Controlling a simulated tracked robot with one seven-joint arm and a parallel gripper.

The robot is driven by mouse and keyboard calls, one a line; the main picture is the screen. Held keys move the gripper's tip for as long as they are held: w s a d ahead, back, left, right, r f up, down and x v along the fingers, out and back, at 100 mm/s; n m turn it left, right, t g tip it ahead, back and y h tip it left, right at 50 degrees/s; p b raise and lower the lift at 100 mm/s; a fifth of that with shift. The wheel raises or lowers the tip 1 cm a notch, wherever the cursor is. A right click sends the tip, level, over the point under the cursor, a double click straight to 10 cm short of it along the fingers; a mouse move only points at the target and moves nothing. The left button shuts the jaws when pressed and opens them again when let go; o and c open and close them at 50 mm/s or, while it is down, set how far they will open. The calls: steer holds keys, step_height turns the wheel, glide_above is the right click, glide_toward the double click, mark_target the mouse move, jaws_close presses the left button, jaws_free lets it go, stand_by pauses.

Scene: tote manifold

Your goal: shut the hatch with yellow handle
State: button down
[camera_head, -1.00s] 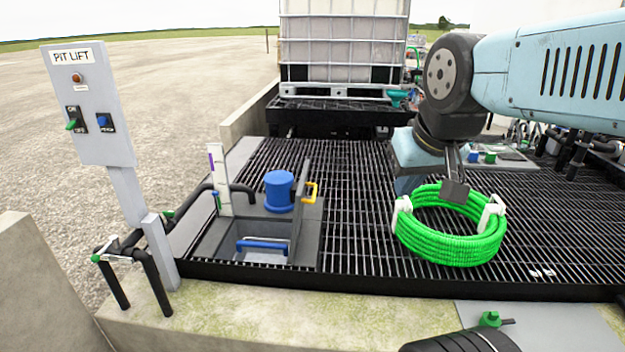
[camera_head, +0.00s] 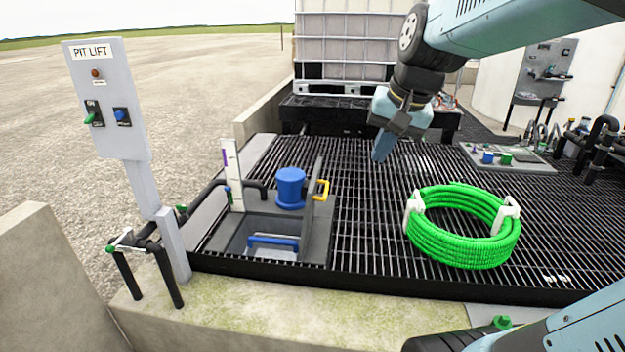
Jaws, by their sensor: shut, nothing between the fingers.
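The hatch lid (camera_head: 309,212) stands open, nearly upright and seen almost edge-on, along the right side of the pit opening (camera_head: 255,236). Its yellow handle (camera_head: 322,190) sticks out from the lid's right face, near the top. The opening has a blue bar (camera_head: 272,241) across its front part. My gripper (camera_head: 381,150) is shut and empty. It hangs above the grating, to the right of and higher in the picture than the yellow handle, apart from it. Its blue fingers point downward.
A green hose coil (camera_head: 462,228) lies on the grating to the right. A blue capped cylinder (camera_head: 290,187) and a white gauge post (camera_head: 232,175) stand by the pit. The PIT LIFT panel (camera_head: 106,100) is at left. The grating (camera_head: 365,215) between lid and coil is clear.

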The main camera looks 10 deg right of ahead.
steer(key=w+d+f+m+g+y, duration=0.15)
steer(key=w+f+m, duration=0.3)
steer(key=w, duration=0.75)
steer(key=w+d+f+m+g+y, duration=0.1)
steer(key=w+f+m+y, duration=0.3)
steer(key=w, duration=0.9)
steer(key=w+d+f+m+t+y, duration=0.1)
steer(key=w+d+f+m, duration=0.35)
steer(key=w+f, duration=0.45)
steer(key=w+d+f+m+t+y, duration=0.1)
steer(key=w+d+f+m+y, duration=0.15)
steer(key=w+f+m, duration=0.45)
steer(key=w+a+f, duration=0.1)
steer(key=a+f, duration=0.2)
steer(key=w+a+f+n, duration=0.1)
steer(key=a+f, duration=0.2)
steer(key=w+a+f+n+h, duration=0.1)
steer(key=w+a+f, duration=0.1)
steer(key=a+f, duration=0.1)
steer(key=shift+w+a+f, duration=0.1)
steer(key=shift+a, duration=0.15)
steer(key=shift+w+a, duration=0.25)
steer(key=shift+a, duration=0.35)
